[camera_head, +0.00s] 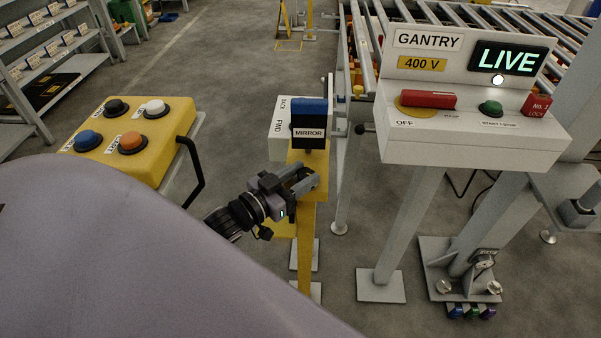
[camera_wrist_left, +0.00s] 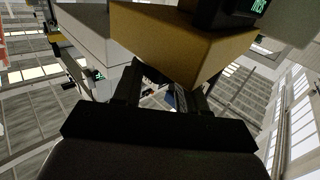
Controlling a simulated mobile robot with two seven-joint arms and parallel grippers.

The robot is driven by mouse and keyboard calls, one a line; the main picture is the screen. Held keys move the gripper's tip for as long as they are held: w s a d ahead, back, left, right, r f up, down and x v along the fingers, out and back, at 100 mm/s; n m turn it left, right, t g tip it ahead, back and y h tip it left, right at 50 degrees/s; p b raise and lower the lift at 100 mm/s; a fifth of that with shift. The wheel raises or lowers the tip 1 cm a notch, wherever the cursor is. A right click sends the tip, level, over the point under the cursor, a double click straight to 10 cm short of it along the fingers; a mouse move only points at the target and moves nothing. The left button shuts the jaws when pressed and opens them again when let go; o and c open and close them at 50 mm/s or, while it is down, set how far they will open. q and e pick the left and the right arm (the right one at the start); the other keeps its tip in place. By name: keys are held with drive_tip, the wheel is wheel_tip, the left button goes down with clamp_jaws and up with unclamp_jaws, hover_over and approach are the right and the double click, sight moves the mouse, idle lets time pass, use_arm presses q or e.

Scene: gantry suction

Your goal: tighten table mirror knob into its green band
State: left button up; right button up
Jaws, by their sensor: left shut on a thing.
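The mirror unit, a dark box with a blue top and a MIRROR label (camera_head: 308,133), stands on a yellow post (camera_head: 305,225) in the head view. My left gripper (camera_head: 308,182) is at the yellow block just below this box, its fingers pointing right. In the wrist view the left gripper (camera_wrist_left: 158,85) has its fingers close under a yellow-brown block (camera_wrist_left: 180,42). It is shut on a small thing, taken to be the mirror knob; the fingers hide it. No green band can be made out there. My right gripper is not in view.
A yellow box with coloured buttons (camera_head: 135,135) and a black handle stands left. The white GANTRY panel (camera_head: 470,140) shows LIVE at right, with a red handle (camera_head: 428,100) and green button. A roller conveyor lies behind. My pale arm covers the lower left.

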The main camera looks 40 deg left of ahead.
use_arm(q)
drive_tip(key=shift+m+g+h, duration=0.5)
drive_tip(key=shift+m+h, duration=0.5)
drive_tip(key=shift+h, duration=0.5)
drive_tip(key=o, duration=1.1)
drive_tip(key=shift+c, duration=0.2)
drive_tip(key=shift+a, duration=0.1)
drive_tip(key=v, duration=0.7)
